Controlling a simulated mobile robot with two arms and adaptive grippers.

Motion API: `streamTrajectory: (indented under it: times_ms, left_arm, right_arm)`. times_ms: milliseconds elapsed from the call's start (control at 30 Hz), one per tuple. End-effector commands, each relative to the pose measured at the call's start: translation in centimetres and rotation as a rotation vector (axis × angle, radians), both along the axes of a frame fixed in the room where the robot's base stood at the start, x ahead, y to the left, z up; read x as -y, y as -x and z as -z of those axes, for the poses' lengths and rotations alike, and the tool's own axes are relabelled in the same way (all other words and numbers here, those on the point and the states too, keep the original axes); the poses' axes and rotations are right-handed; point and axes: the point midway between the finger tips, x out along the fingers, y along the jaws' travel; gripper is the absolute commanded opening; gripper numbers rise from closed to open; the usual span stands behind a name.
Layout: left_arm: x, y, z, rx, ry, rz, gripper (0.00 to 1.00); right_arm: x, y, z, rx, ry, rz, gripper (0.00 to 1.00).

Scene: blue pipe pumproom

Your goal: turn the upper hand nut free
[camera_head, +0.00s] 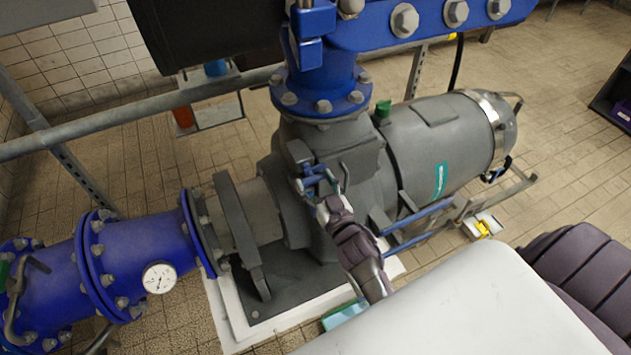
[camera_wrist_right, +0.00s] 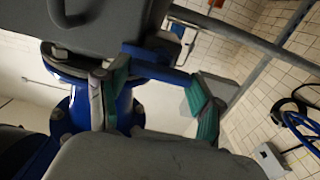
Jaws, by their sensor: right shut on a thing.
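The upper hand nut (camera_head: 312,179) is a small blue piece on the front of the grey pump housing in the head view. My right gripper (camera_head: 325,186) reaches up to it from below right and is shut on it, hiding part of it. In the right wrist view, a blue bar of the nut (camera_wrist_right: 155,64) shows between the green-padded fingers of my right gripper (camera_wrist_right: 160,98). A second hand nut cannot be made out clearly. My left gripper is not in view.
The grey pump housing (camera_head: 345,135) is close around the gripper. A blue flanged pipe with a dial gauge (camera_head: 159,278) lies at left, and a grey motor (camera_head: 440,135) at right. A grey rail (camera_head: 150,107) crosses behind. Tiled floor (camera_head: 565,95) is open at upper right.

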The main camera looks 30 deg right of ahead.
Motion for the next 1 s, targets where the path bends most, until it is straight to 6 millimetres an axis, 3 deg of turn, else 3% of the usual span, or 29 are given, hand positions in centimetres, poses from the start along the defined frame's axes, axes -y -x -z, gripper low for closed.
streamTrajectory:
  times_ms: [367, 1000]
  left_arm:
    - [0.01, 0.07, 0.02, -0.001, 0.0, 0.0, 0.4]
    - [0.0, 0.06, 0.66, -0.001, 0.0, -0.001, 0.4]
  right_arm:
    - [-0.08, 0.01, 0.01, -0.009, 0.15, 0.0, 0.32]
    - [-0.34, 0.0, 0.24, -0.043, 0.742, 0.0, 0.32]
